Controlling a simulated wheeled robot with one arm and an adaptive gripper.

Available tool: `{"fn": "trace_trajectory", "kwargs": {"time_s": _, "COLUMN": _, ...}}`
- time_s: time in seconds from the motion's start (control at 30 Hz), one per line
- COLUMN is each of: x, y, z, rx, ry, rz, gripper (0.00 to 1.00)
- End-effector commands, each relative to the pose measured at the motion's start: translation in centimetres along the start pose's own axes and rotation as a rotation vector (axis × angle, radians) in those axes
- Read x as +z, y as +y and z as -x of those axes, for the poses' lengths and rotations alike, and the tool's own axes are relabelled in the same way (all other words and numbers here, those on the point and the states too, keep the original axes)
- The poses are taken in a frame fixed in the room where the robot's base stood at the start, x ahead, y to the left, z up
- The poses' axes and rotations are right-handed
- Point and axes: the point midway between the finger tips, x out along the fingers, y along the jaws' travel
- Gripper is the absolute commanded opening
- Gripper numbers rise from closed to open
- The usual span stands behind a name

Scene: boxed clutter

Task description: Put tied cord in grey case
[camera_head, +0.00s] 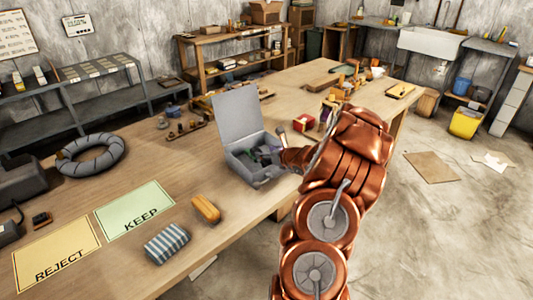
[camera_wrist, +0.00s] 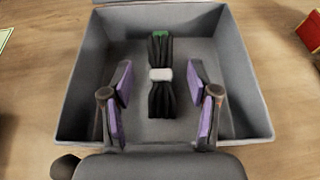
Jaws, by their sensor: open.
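The grey case (camera_head: 238,165) stands open on the wooden table in the head view, with its lid raised at the back. Its grey wall also shows in the wrist view (camera_wrist: 82,75). The tied cord (camera_wrist: 160,95), a black bundle with a pale band round its middle and a green bit at its far end, lies inside the case. My gripper (camera_wrist: 162,100) is open, its purple-padded fingers reaching into the case on either side of the cord and apart from it. In the head view my arm partly hides the case's right side.
A yellow REJECT card (camera_head: 57,257) and a green KEEP card (camera_head: 135,212) lie at the left. A striped bundle (camera_head: 166,244) and an orange-brown block (camera_head: 206,208) lie in front of the case. A coiled grey ring (camera_head: 90,155) and a red box (camera_head: 303,122) are also on the table.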

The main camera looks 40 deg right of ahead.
Motion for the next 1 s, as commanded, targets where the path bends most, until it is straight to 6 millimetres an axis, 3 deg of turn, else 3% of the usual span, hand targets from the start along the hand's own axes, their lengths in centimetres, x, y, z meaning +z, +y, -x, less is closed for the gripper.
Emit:
{"fn": "trace_trajectory", "kwargs": {"time_s": 0.6, "x": -0.1, "y": -0.1, "z": 9.2, "rx": -0.004, "ry": -0.003, "rz": -0.002, "gripper": 0.60}}
{"fn": "trace_trajectory", "kwargs": {"time_s": 0.8, "x": -0.1, "y": -0.1, "z": 11.1, "rx": -0.003, "ry": -0.003, "rz": -0.004, "gripper": 0.60}}
{"fn": "trace_trajectory", "kwargs": {"time_s": 1.0, "x": -0.1, "y": 0.0, "z": 11.7, "rx": -0.002, "ry": -0.003, "rz": -0.002, "gripper": 0.60}}
